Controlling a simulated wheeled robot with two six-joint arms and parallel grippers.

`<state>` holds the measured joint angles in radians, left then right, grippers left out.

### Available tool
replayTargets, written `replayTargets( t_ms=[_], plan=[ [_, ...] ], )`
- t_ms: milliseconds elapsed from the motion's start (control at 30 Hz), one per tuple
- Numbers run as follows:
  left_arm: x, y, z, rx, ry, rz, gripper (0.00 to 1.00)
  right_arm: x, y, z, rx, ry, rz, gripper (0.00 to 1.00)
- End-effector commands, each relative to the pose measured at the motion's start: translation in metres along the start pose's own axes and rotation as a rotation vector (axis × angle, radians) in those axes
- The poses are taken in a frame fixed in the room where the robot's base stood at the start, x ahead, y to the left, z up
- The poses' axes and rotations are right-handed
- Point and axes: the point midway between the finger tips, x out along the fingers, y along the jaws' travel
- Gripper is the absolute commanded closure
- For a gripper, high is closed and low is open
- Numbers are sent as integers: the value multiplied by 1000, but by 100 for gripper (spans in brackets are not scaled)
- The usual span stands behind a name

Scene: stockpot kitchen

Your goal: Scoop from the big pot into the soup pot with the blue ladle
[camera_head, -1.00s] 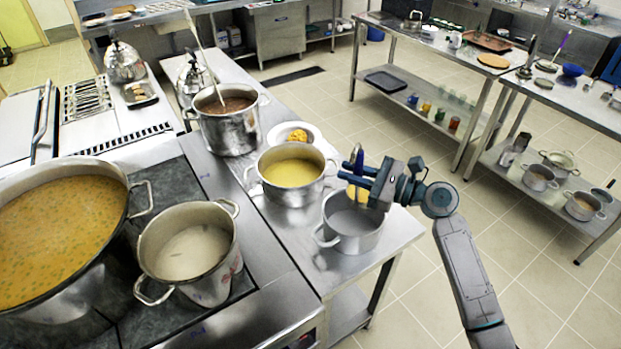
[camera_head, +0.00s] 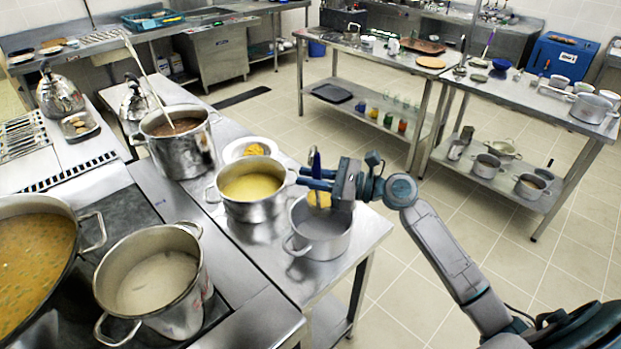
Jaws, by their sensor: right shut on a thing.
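My right gripper (camera_head: 322,183) is shut on the blue ladle (camera_head: 317,160), held upright by its handle. A yellow patch at its lower end, likely the ladle's bowl or its contents, shows just above or inside the mouth of a grey pot (camera_head: 325,246); the exact height is unclear. The grey pot looks empty inside. The big pot (camera_head: 68,275), with orange soup and green bits, is cut off at the left edge. A steel pot (camera_head: 255,211) with yellow soup stands just left of the grey pot. My left gripper is out of view.
A pot of pale liquid (camera_head: 180,318) stands on the stove beside the big pot. A tall pot (camera_head: 185,157) with brown contents and a long handle stands farther back, near a plate (camera_head: 236,152) of yellow food. Open floor lies right of the counter.

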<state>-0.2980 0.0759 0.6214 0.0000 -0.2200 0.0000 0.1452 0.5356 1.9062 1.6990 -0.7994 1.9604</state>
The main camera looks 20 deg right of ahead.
Motion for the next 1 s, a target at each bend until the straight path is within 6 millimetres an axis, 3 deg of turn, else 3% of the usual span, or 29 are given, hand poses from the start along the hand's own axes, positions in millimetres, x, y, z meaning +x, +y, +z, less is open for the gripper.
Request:
replayTargets(
  t_ms=[33,367,933,1000],
  plan=[
    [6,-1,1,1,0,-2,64,0,1,-5,-2,-1,0,100],
    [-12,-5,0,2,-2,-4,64,0,-23,6,143,-1,-1,100],
    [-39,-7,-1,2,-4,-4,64,0,-77,18,508,-2,-1,100],
    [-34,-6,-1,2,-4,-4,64,0,-83,11,551,-1,-1,100]
  ],
)
